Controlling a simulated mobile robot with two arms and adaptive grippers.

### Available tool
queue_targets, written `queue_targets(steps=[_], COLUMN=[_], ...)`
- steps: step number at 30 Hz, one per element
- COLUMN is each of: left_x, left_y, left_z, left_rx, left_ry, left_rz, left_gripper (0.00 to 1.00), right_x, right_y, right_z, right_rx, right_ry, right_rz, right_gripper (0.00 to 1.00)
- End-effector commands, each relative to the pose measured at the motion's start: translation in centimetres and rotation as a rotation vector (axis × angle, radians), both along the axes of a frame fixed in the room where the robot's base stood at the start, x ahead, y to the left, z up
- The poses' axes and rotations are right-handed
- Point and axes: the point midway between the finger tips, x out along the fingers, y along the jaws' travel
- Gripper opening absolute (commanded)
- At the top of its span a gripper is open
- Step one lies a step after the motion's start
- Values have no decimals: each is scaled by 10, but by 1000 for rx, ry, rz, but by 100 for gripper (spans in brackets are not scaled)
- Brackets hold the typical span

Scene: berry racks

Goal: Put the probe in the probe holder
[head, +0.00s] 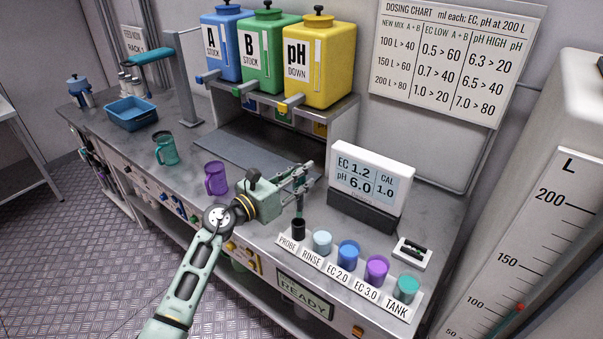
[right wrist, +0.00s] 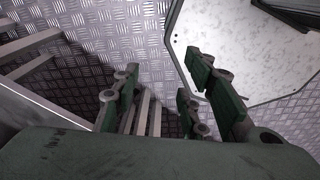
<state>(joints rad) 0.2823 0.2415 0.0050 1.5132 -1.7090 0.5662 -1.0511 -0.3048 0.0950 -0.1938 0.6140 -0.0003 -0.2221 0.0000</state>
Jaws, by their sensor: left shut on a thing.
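My left gripper (head: 297,178) is shut on the probe (head: 300,204), a slim dark grey rod that hangs upright below the fingers. The fingers hide its upper part. The probe holder (head: 298,230) is a small black cup at the left end of the cup row, behind the PROBE label. The probe's lower end lines up with the holder's mouth; I cannot tell whether it is inside or just above. My right gripper (right wrist: 165,100) shows in the right wrist view, its fingers spread and empty over the floor.
Cups for rinse (head: 322,242), EC 2.0 (head: 348,253), EC 3.0 (head: 376,268) and tank (head: 407,288) stand right of the holder. The meter (head: 370,178) stands behind. A purple mug (head: 215,178) and a green mug (head: 165,148) stand left on the counter.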

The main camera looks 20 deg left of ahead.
Motion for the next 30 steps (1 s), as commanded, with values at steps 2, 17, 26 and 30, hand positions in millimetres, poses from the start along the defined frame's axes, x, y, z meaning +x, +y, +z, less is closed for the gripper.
queue_targets(steps=[2, 17, 26, 30], left_x=[0, 0, 0, 0], left_y=[0, 0, 0, 0], left_z=[-3, -42, -69, -76], left_rx=[-1, 1, 1, 1], left_ry=[0, 0, 0, 0], left_rz=[0, -1, -1, 0], left_gripper=[0, 0, 0, 0], right_x=[4, 11, 8, 8], right_y=[14, 14, 6, 8], right_z=[-3, -38, -63, -71], right_rx=[17, 17, 8, 10], right_ry=[-7, -18, -13, -12], right_rz=[1, 3, 0, 0], right_gripper=[40, 40, 40, 40])
